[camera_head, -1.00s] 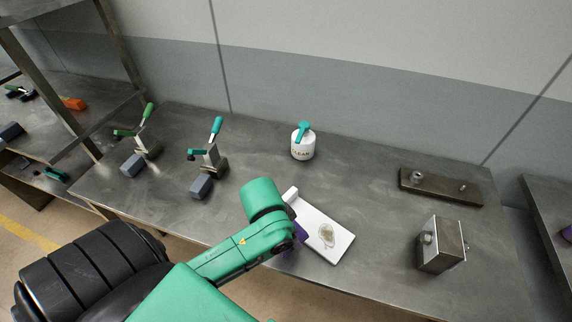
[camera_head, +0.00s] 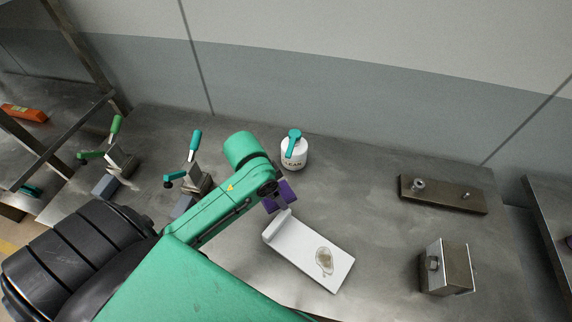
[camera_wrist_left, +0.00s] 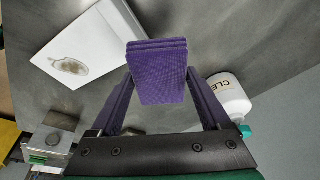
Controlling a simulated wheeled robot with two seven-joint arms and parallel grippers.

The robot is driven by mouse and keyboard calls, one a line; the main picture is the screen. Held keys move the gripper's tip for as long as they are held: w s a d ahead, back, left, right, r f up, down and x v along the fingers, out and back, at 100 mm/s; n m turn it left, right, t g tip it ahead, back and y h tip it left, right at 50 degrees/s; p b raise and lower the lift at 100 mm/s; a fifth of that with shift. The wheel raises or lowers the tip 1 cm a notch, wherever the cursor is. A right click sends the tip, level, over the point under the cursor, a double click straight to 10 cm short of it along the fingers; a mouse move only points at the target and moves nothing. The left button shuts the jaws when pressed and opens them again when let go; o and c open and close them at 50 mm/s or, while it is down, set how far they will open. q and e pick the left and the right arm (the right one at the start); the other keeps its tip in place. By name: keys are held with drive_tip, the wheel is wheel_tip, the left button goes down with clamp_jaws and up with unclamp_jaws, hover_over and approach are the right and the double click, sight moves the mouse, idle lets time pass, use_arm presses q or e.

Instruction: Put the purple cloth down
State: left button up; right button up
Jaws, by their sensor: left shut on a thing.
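The purple cloth (camera_wrist_left: 160,72) is a folded, layered block held between the two fingers of my left gripper (camera_wrist_left: 162,85) in the left wrist view. In the head view a part of the purple cloth (camera_head: 287,192) shows beyond my green left arm, between the white bottle and the white board. My left gripper (camera_head: 277,199) is mostly hidden there by the arm. I cannot tell whether the cloth touches the table. My right gripper is in neither view.
A white bottle (camera_head: 293,155) with a teal top stands just behind the cloth. A white board with a brownish stain (camera_head: 310,255) lies in front. Toggle clamps (camera_head: 196,178) stand left; a metal plate (camera_head: 440,196) and block (camera_head: 447,268) are right. Bare tabletop (camera_head: 365,205) lies between.

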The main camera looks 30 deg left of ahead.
use_arm(q)
drive_tip(key=w+a+p, duration=0.3)
drive_tip(key=w, duration=0.8)
drive_tip(key=shift+f+p, duration=0.2)
drive_tip(key=shift+p, duration=0.1)
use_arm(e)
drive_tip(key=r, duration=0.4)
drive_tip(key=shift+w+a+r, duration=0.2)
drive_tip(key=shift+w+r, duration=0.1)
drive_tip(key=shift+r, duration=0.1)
use_arm(q)
drive_tip(key=o, duration=1.2)
drive_tip(key=b+v, duration=0.2)
drive_tip(key=v, duration=1)
drive_tip(key=shift+w+r+b, duration=0.1)
drive_tip(key=shift+r+b, duration=0.05)
drive_tip(key=shift+b, duration=0.15)
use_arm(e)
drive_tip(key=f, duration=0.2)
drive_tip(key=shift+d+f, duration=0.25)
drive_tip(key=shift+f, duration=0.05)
